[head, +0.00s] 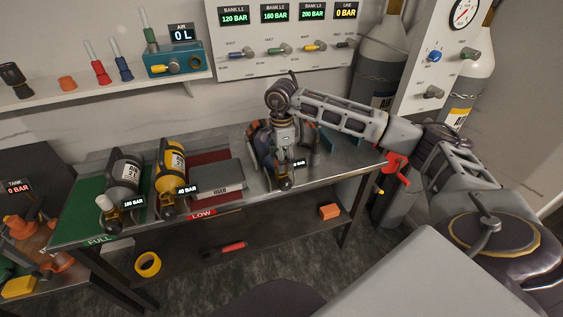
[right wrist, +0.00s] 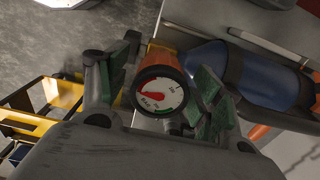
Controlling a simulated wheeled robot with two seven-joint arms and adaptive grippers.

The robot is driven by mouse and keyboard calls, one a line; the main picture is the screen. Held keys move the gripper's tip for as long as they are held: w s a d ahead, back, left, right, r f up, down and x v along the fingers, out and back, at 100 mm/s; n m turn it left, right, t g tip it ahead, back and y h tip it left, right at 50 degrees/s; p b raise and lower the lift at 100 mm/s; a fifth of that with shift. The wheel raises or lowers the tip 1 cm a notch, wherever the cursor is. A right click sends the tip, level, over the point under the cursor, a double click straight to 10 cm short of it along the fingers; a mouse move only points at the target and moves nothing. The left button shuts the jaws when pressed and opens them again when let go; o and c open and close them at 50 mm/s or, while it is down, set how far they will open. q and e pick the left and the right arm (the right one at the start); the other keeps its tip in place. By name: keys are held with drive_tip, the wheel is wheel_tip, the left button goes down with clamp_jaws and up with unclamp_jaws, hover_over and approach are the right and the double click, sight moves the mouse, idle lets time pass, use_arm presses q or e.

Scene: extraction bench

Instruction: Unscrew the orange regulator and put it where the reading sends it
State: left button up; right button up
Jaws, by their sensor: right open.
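In the right wrist view, the orange regulator (right wrist: 160,62) shows its round white gauge (right wrist: 159,95) with a red pointer; the figures are too small to read. A blue cylinder (right wrist: 255,78) lies to its right. My right gripper (right wrist: 165,92) is open, with green-padded fingers on either side of the regulator. I cannot tell whether they touch it. In the head view my right gripper (head: 286,160) points down over the right half of the bench (head: 340,165) and hides most of the regulator and cylinder. A small "0 BAR" tag shows beside it. My left gripper is not in view.
A dark cylinder (head: 125,170) tagged 180 BAR lies near the green FULL area (head: 82,212). A yellow cylinder (head: 172,165) lies near the red LOW area (head: 203,153). The gauge panel (head: 285,40) rises behind.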

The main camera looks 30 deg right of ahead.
drive_tip(key=shift+m+p, duration=0.35)
drive_tip(key=shift+m, duration=2.95)
drive_tip(key=shift+m+p, duration=0.5)
drive_tip(key=shift+m, duration=3)
drive_tip(key=shift+m+p, duration=0.65)
drive_tip(key=shift+m, duration=2.65)
drive_tip(key=shift+m+p, duration=0.75)
drive_tip(key=shift+m, duration=2.65)
